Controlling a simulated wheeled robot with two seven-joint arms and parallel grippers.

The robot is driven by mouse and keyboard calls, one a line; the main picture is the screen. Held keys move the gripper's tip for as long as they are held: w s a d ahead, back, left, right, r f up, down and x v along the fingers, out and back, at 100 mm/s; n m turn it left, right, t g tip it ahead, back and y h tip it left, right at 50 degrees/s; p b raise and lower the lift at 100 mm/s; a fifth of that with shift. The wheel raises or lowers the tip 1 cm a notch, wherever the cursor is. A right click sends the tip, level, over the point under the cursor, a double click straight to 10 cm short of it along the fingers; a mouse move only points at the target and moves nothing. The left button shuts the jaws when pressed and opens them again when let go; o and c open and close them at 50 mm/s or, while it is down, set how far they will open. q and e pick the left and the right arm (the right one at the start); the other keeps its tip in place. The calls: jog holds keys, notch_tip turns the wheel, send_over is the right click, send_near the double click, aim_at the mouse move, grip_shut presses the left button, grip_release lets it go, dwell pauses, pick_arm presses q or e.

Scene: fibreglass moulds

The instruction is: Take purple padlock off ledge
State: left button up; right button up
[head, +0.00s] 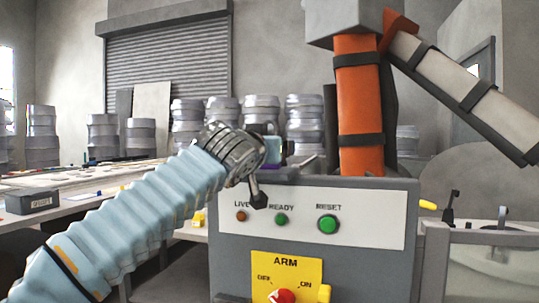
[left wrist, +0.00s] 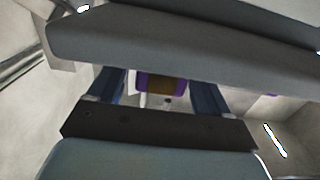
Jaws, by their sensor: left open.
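The purple padlock shows in the left wrist view as a purple block with a brownish middle (left wrist: 164,86), between the two blue fingers of my left gripper (left wrist: 158,92). Gaps show beside it, and the fingers look apart. In the head view my left gripper (head: 273,151) is at the top left edge of the grey control box. A small strip of purple (head: 266,166) shows just under the fingers there; most of the padlock is hidden. Whether it touches the ledge cannot be told. My right gripper is not in view.
The grey control box (head: 228,240) has lit buttons and a yellow ARM switch plate (head: 288,262). An orange upright arm (head: 359,110) rises from it, right of my gripper. A long workbench (head: 95,190) lies left; metal kegs (head: 305,122) stand behind.

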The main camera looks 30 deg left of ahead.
pick_arm(q)
jog(key=c, duration=1.1)
jog(key=shift+c, duration=0.2)
